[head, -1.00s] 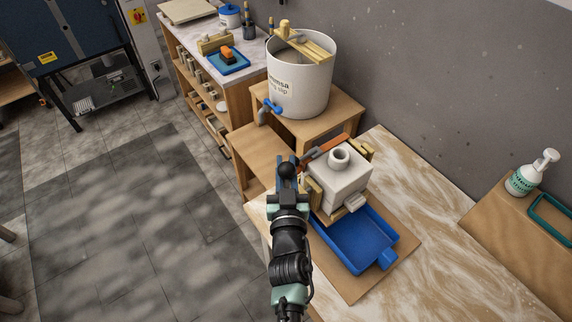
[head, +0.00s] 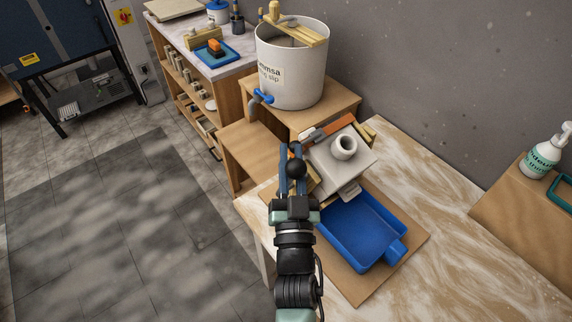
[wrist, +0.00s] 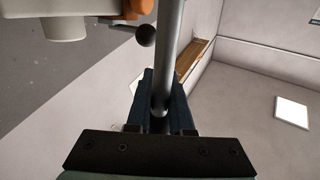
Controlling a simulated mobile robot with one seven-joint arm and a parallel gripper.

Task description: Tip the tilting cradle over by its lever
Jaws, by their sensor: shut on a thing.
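The tilting cradle (head: 368,132) is a pale wooden frame holding a white block-shaped mould (head: 335,168) with a round spout on top. Cradle and mould lean forward over the blue tray (head: 362,228). An orange band (head: 340,128) runs along the mould's back. My gripper (head: 292,158) is at the cradle's left side. In the wrist view my gripper (wrist: 160,105) is shut on the grey metal rod of the lever (wrist: 170,55). A black ball (wrist: 146,36) shows beside the rod. The mould's spout (wrist: 48,22) shows at the upper left. My arm hides part of the cradle's left side.
The blue tray lies on a brown board (head: 408,250) on a marbled worktop (head: 460,220). A white slip bucket (head: 290,75) with a blue tap stands on a wooden stand behind. A pump bottle (head: 541,155) stands far right. The worktop right of the tray is clear.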

